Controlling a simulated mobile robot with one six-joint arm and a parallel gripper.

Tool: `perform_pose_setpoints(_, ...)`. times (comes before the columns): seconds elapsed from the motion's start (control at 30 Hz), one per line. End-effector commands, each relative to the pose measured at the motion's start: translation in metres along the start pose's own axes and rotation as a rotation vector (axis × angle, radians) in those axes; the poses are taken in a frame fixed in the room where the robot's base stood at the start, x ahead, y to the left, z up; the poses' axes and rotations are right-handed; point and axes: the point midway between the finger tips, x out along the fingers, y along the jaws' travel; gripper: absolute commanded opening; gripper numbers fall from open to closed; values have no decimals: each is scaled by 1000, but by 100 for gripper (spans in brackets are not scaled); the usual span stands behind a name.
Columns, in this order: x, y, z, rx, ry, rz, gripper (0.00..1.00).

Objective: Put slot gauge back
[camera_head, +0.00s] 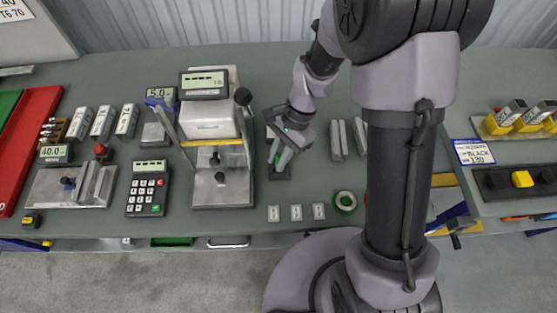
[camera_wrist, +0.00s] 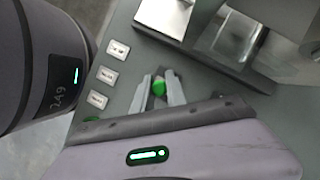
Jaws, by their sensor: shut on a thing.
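My gripper (camera_head: 277,166) is over the middle of the bench in the head view, pointing down just right of the tall measuring stand (camera_head: 221,183). In the wrist view its two grey fingers (camera_wrist: 157,90) are closed on a small green piece (camera_wrist: 158,87), which I take to be the slot gauge. Only a bit of it shows between the fingers; its full shape and any slots are hidden. A dark patch (camera_head: 280,176) lies at the fingertips in the head view; I cannot tell whether the held piece touches it or the bench.
Three small label blocks (camera_head: 296,212) and a green ring (camera_head: 345,202) lie near the front edge. Grey bars (camera_head: 338,140) stand right of the gripper. A calculator (camera_head: 148,190) and a gauge fixture (camera_head: 72,186) are at left. A second table (camera_head: 500,153) is at right.

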Motion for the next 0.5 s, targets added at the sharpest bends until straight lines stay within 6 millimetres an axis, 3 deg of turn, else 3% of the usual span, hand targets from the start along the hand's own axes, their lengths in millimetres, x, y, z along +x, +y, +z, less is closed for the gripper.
perform_pose_setpoints(0.03,8,0,-3,0,-1,2,0)
perform_pose_setpoints(0.5,13,0,-6,0,0,0,0)
